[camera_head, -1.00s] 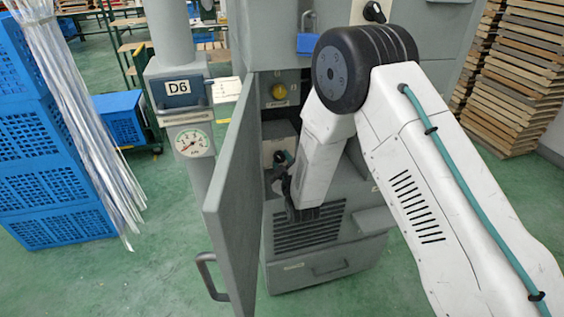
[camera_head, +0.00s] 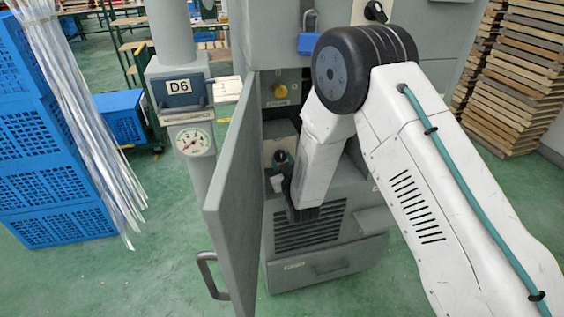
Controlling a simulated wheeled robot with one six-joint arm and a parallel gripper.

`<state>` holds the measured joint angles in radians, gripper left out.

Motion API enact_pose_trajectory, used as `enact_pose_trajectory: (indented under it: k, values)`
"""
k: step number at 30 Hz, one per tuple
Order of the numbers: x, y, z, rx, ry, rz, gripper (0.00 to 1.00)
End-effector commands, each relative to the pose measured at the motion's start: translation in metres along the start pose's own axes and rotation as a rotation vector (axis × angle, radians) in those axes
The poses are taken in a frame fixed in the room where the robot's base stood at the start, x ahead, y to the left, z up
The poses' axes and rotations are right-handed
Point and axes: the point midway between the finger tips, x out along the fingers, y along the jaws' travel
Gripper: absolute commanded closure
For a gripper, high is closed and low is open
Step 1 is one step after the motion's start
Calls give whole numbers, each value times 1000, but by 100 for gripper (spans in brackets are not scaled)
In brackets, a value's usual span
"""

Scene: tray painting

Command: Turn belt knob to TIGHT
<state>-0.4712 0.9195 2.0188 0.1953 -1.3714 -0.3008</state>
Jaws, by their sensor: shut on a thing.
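No TIGHT marking can be read, so the knob's setting cannot be told.
The cabinet's grey door (camera_head: 232,200) stands open just left of my gripper. A blue padlock (camera_head: 308,42) hangs higher up. A gauge post (camera_head: 192,140) and blue crates (camera_head: 45,175) stand at left.

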Motion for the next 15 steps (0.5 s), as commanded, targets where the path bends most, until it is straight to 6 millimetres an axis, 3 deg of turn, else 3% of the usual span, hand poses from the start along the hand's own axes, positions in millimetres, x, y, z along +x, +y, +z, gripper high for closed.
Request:
enact_pose_trajectory:
  k: [9, 10, 12, 15]
  values:
    - [0, 0, 0, 1, -1, 0, 86]
    - [0, 0, 0, 1, -1, 0, 60]
    - [0, 0, 0, 1, -1, 0, 41]
    - [0, 0, 0, 0, 0, 0, 41]
